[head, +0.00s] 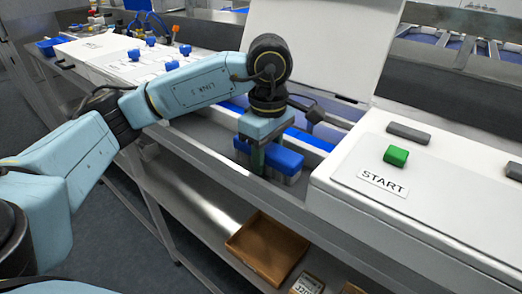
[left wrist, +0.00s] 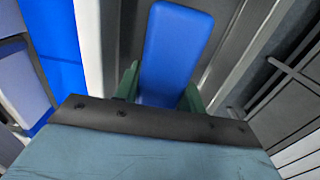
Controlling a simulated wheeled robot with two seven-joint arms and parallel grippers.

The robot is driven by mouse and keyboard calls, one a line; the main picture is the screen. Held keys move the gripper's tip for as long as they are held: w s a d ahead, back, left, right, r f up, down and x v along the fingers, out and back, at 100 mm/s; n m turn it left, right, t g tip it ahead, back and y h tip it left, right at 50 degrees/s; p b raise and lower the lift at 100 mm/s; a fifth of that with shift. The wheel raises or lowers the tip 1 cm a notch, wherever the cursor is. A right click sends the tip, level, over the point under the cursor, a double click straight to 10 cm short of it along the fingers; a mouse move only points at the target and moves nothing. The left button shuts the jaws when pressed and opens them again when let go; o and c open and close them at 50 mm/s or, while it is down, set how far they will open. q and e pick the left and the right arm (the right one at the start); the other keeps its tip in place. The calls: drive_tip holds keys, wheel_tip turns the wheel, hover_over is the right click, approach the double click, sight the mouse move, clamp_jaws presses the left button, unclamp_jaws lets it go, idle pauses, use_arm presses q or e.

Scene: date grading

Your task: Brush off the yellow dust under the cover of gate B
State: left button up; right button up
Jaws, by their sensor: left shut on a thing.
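My left gripper (head: 258,158) points down over the open channel of the machine and is shut on a blue-backed brush (head: 285,158) with pale grey bristles beneath. In the left wrist view the brush's blue back (left wrist: 176,50) sits between the green fingers (left wrist: 160,90). A white cover (head: 315,45) stands raised behind the gripper. I see no gate letter on it. The bristles' contact with the channel floor is unclear. No yellow dust shows; the arm and brush hide part of the channel. My right gripper is not in view.
A white housing with a green button (head: 396,156) and START label (head: 384,182) stands right of the channel. A blue belt (head: 308,138) runs through the channel. A closed white cover with blue knobs (head: 150,41) lies at left. A brown tray (head: 240,241) sits on the lower shelf.

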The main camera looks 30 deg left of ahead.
sight(229, 147)
use_arm(q)
drive_tip(key=shift+w+a+b, duration=0.1)
drive_tip(key=shift+a+b, duration=0.3)
drive_tip(key=shift+a, duration=1.1)
drive_tip(key=shift+w+a+f+b, duration=0.1)
drive_tip(key=shift+a+b, duration=0.4)
drive_tip(key=shift+a, duration=0.7)
drive_tip(key=shift+w+a+r+b, duration=0.15)
drive_tip(key=shift+a+b, duration=0.1)
drive_tip(key=shift+a, duration=1.2)
drive_tip(key=shift+w+a+r+b, duration=0.1)
drive_tip(key=shift+a+b, duration=0.1)
drive_tip(key=shift+a, duration=1.2)
wheel_tip(229, 147, up, 12)
drive_tip(key=p, duration=0.9)
drive_tip(key=shift+f, duration=0.1)
